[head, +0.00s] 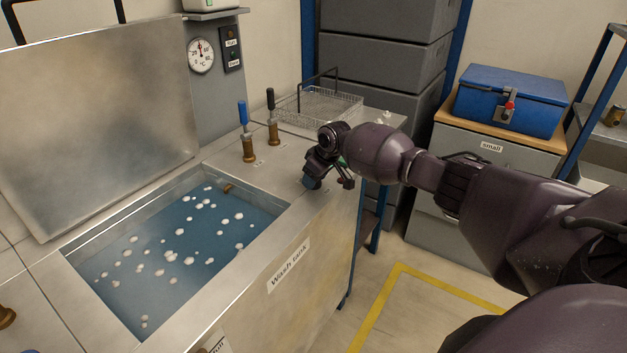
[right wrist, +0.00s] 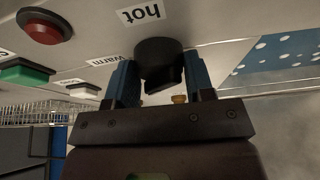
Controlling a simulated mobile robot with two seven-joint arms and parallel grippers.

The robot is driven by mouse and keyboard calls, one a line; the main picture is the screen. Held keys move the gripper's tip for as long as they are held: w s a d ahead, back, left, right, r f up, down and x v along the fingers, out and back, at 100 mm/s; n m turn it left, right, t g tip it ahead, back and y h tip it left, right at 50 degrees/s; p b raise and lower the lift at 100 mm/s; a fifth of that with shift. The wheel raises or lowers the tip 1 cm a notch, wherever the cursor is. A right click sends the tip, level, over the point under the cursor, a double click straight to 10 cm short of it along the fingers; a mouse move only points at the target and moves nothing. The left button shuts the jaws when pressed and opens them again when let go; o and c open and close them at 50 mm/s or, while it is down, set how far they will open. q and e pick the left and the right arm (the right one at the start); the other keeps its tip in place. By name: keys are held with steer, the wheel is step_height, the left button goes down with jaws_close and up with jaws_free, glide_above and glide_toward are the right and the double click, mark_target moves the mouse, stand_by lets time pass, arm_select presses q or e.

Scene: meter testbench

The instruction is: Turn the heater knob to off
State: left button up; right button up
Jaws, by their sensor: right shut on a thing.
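The heater knob (right wrist: 158,52) is round and black, with a raised grip bar, on a light metal panel in the right wrist view. A "hot" label (right wrist: 140,14) and a "warm" label (right wrist: 106,61) are beside it. I cannot read an "off" mark or tell the exact pointer direction. My right gripper (right wrist: 161,76) has its blue fingers on either side of the knob's bar and is shut on it. In the head view the right gripper (head: 326,176) is at the wash tank's right front edge, and the knob is hidden there. My left gripper is not in view.
A red button (right wrist: 45,25) and a green button (right wrist: 26,72) are close to the knob. The open wash tank (head: 240,288) holds blue water with white foam. Two valve handles (head: 247,135) and a wire basket (head: 318,104) stand behind. The floor at right is clear.

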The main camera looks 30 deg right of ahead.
steer(key=n+b, duration=0.1)
steer(key=n+y, duration=0.1)
steer(key=shift+f+n+g+b, duration=0.35)
steer(key=shift+n+g+b, duration=0.05)
steer(key=shift+n+b, duration=0.3)
steer(key=shift+n, duration=0.2)
steer(key=n+g+y+b, duration=0.1)
steer(key=n, duration=0.1)
steer(key=shift+d+n+b, duration=0.1)
steer(key=shift+n+b, duration=0.2)
steer(key=shift+b, duration=0.05)
steer(key=shift+n+g+b, duration=0.3)
steer(key=shift+n+b, duration=0.35)
steer(key=shift+n, duration=0.25)
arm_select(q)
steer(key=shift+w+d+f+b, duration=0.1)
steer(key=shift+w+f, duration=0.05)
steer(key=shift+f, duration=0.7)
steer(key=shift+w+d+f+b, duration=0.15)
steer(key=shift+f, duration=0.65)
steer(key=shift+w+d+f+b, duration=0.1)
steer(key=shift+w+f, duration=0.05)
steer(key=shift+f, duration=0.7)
arm_select(e)
steer(key=shift+r+n, duration=0.2)
steer(key=shift+n, duration=0.5)
steer(key=shift+y, duration=0.3)
